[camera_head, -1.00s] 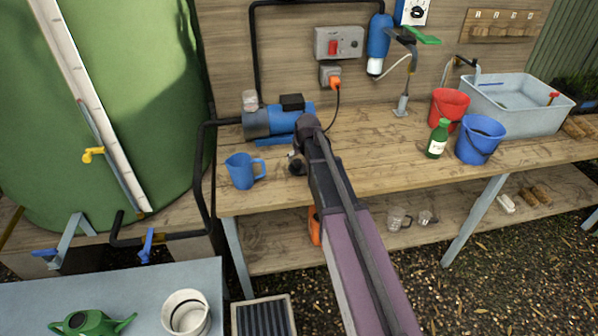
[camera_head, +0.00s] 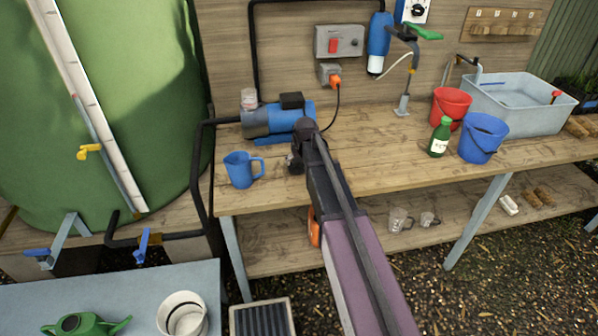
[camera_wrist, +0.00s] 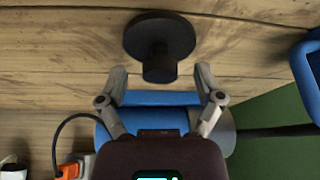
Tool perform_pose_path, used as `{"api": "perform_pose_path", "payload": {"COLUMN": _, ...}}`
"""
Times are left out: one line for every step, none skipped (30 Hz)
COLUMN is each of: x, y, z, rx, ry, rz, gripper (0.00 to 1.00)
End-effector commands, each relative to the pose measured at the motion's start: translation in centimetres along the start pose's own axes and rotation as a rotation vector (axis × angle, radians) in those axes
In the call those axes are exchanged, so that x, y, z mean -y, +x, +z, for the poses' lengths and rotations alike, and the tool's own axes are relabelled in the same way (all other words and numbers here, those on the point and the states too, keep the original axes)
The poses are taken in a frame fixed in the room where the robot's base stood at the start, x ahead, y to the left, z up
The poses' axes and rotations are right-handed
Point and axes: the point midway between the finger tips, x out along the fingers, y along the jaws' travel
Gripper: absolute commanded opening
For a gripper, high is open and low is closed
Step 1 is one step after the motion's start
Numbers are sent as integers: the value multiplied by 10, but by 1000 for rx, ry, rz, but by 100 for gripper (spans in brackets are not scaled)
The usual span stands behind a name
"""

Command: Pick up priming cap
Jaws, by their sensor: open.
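The priming cap (camera_wrist: 160,36) shows in the wrist view as a black disc with a short round stem, on the wooden bench. In the head view I cannot make it out apart from my dark gripper (camera_head: 296,163). In the wrist view my gripper (camera_wrist: 161,72) is open, one finger to each side of the stem's end in the picture. I cannot tell whether the fingers touch it; nothing is clearly held. The blue pump (camera_head: 275,121) lies behind my gripper on the bench and also shows below the cap in the wrist view (camera_wrist: 160,98).
A blue jug (camera_head: 240,170) stands on the bench left of my gripper, and at the right edge of the wrist view (camera_wrist: 306,66). A green bottle (camera_head: 439,138), a red bucket (camera_head: 451,106) and a blue bucket (camera_head: 483,139) stand to the right. The bench between is clear.

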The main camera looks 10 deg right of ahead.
Motion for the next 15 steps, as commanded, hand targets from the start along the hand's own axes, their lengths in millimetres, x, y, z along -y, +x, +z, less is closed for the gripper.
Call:
{"api": "perform_pose_path", "payload": {"x": 0, "y": 8, "z": 1, "rx": 0, "ry": 0, "rz": 0, "gripper": 85}}
{"api": "perform_pose_path", "payload": {"x": 0, "y": 9, "z": 1, "rx": 0, "ry": 0, "rz": 0, "gripper": 85}}
{"api": "perform_pose_path", "payload": {"x": 0, "y": 11, "z": 1, "rx": 0, "ry": 0, "rz": 0, "gripper": 85}}
{"api": "perform_pose_path", "payload": {"x": 0, "y": 12, "z": 0, "rx": 0, "ry": 0, "rz": 0, "gripper": 85}}
{"api": "perform_pose_path", "payload": {"x": 0, "y": 14, "z": 0, "rx": 0, "ry": 0, "rz": 0, "gripper": 85}}
{"api": "perform_pose_path", "payload": {"x": 0, "y": 14, "z": 0, "rx": 0, "ry": 0, "rz": 0, "gripper": 85}}
{"api": "perform_pose_path", "payload": {"x": 0, "y": 15, "z": 0, "rx": 0, "ry": 0, "rz": 0, "gripper": 85}}
{"api": "perform_pose_path", "payload": {"x": 0, "y": 15, "z": 0, "rx": 0, "ry": 0, "rz": 0, "gripper": 85}}
{"api": "perform_pose_path", "payload": {"x": 0, "y": 16, "z": 0, "rx": 0, "ry": 0, "rz": 0, "gripper": 85}}
{"api": "perform_pose_path", "payload": {"x": 0, "y": 16, "z": 0, "rx": 0, "ry": 0, "rz": 0, "gripper": 85}}
{"api": "perform_pose_path", "payload": {"x": 0, "y": 15, "z": 0, "rx": 0, "ry": 0, "rz": 0, "gripper": 85}}
{"api": "perform_pose_path", "payload": {"x": 0, "y": 15, "z": 0, "rx": 0, "ry": 0, "rz": 0, "gripper": 85}}
{"api": "perform_pose_path", "payload": {"x": 0, "y": 15, "z": 0, "rx": 0, "ry": 0, "rz": 0, "gripper": 85}}
{"api": "perform_pose_path", "payload": {"x": 0, "y": 15, "z": 0, "rx": 0, "ry": 0, "rz": 0, "gripper": 85}}
{"api": "perform_pose_path", "payload": {"x": 0, "y": 15, "z": 0, "rx": 0, "ry": 0, "rz": 0, "gripper": 85}}
